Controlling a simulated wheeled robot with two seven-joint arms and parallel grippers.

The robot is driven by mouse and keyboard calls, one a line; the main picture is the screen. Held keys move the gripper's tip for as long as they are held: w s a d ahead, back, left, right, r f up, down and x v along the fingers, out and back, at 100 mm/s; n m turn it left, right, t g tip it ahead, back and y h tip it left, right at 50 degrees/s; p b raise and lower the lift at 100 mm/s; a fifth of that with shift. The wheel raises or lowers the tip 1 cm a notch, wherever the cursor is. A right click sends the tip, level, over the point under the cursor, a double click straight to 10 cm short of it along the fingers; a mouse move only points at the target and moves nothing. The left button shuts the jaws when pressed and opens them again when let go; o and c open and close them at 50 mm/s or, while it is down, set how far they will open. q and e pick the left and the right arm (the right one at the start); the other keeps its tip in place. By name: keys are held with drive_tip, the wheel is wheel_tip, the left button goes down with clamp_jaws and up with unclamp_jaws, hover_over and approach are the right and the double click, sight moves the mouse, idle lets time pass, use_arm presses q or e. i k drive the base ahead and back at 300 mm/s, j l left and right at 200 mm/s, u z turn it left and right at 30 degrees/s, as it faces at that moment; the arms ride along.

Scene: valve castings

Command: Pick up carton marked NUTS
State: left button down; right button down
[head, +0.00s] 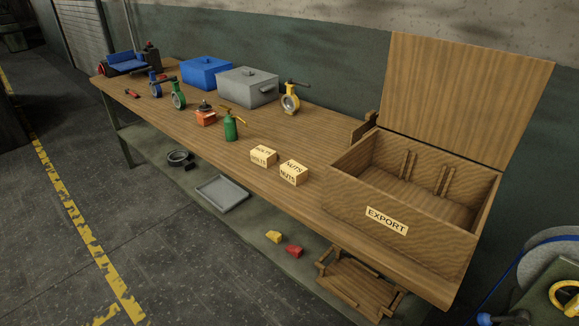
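The carton marked NUTS (293,173) is a small pale yellow box with dark lettering on its top and front. It stands upright on the wooden workbench (300,130), near the front edge. A similar carton marked BOLTS (263,157) stands just to its left, with a small gap between them. Neither of my grippers shows in the head view.
An open wooden crate marked EXPORT (345,198) stands right of the cartons, lid raised. A green oil can (231,127), valves (290,98), a grey box (245,88) and a blue box (204,73) stand farther left. A lower shelf (255,215) holds a grey tray (222,194).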

sight(292, 171)
drive_tip(key=i+j+z, duration=0.2)
drive_tip(key=z, duration=0.2)
drive_tip(key=i+j+z, duration=0.2)
drive_tip(key=j+z, duration=0.25)
drive_tip(key=l, duration=0.15)
